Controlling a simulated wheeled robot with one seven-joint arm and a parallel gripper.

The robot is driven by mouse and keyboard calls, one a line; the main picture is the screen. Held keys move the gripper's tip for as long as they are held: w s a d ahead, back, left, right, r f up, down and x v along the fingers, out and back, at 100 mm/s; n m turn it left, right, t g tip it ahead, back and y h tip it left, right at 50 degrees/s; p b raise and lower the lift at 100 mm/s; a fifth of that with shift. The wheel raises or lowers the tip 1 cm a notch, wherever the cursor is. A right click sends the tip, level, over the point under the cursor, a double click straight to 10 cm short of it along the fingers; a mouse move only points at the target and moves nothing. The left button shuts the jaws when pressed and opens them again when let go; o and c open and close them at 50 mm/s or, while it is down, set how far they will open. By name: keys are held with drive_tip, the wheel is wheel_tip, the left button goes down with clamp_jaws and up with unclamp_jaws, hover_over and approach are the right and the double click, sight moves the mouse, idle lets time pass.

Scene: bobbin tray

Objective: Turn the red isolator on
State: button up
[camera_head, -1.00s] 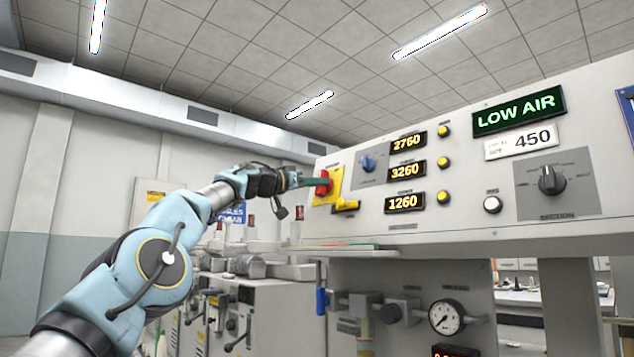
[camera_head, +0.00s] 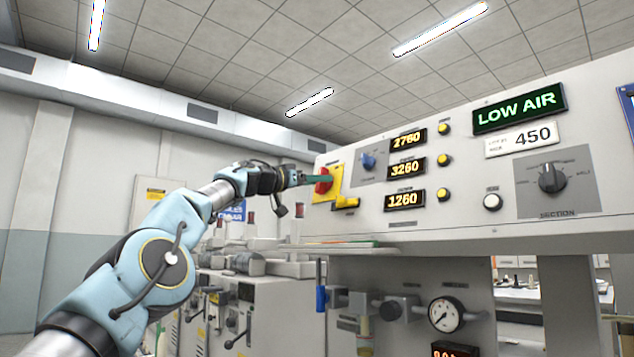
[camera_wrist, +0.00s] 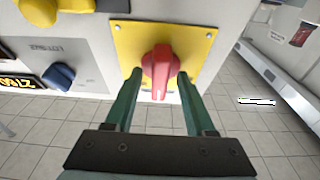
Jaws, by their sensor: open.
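The red isolator (camera_wrist: 160,70) is a red rotary handle on a yellow plate (camera_wrist: 200,40), seen in the wrist view. In the head view the red handle (camera_head: 322,186) shows at the left end of the panel, partly hidden by my gripper. In the wrist view my gripper (camera_wrist: 155,80) is open, with one green finger on each side of the handle. The fingertips are close to its sides; I cannot tell whether they touch. In the head view my gripper (camera_head: 318,179) is at the isolator. The handle lies along the finger direction in the wrist view.
A green LOW AIR display (camera_head: 519,108) is lit. A shelf (camera_head: 345,248) runs below the panel.

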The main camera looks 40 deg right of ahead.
drive_tip(key=shift+a, duration=0.1)
drive_tip(key=a+f+b, duration=0.1)
drive_tip(key=a+b, duration=0.9)
drive_tip(key=shift+w+a+f, duration=0.25)
drive_tip(key=shift+w+f, duration=0.05)
